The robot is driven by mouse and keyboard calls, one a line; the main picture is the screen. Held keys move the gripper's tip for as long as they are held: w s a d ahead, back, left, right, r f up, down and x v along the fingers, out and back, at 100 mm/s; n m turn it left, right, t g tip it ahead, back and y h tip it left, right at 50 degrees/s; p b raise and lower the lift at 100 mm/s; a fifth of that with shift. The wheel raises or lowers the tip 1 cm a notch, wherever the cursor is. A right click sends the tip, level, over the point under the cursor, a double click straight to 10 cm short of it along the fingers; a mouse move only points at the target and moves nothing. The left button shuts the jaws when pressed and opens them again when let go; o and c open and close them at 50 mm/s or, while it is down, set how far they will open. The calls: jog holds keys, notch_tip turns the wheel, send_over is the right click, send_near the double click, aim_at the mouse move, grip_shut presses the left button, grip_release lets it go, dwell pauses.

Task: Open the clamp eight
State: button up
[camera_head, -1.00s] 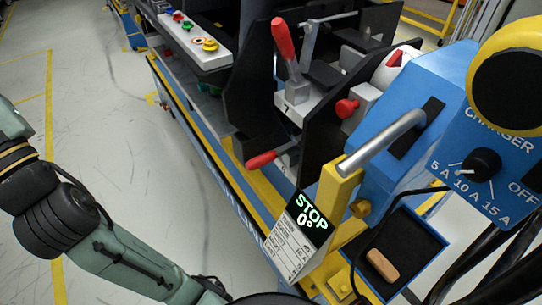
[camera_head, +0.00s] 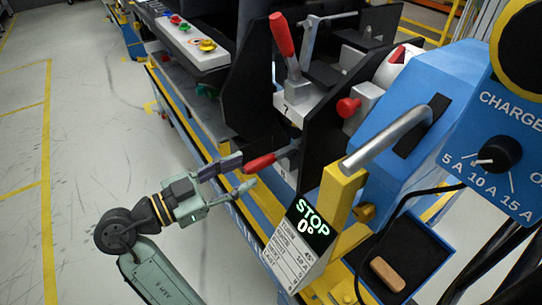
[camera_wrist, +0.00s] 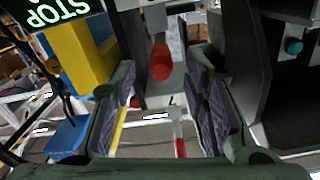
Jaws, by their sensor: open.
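Clamp eight's red handle (camera_head: 260,164) sticks out low on the dark fixture, pointing left and slightly down, above a plate with a small "8". In the wrist view the red handle (camera_wrist: 161,62) appears end-on between the fingers, near the upper middle. My gripper (camera_head: 241,173) is open, its two fingertips on either side of the handle's free end. In the wrist view my gripper (camera_wrist: 158,88) shows dark ridged pads with a gap to the handle on both sides. I cannot tell how deep the handle sits between them.
Clamp seven's red handle (camera_head: 282,35) stands upright above. A red knob (camera_head: 348,107) sits to its right. The yellow post with the STOP 0° display (camera_head: 311,222) and a blue charger (camera_head: 490,150) are at right. The floor at left is clear.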

aim_at(271, 158)
jog(key=p+x, duration=0.2)
jog(key=x, duration=0.6)
jog(key=shift+w+d, duration=0.1)
jog(key=shift+w, duration=0.05)
jog(key=shift+c, duration=0.5)
grip_shut()
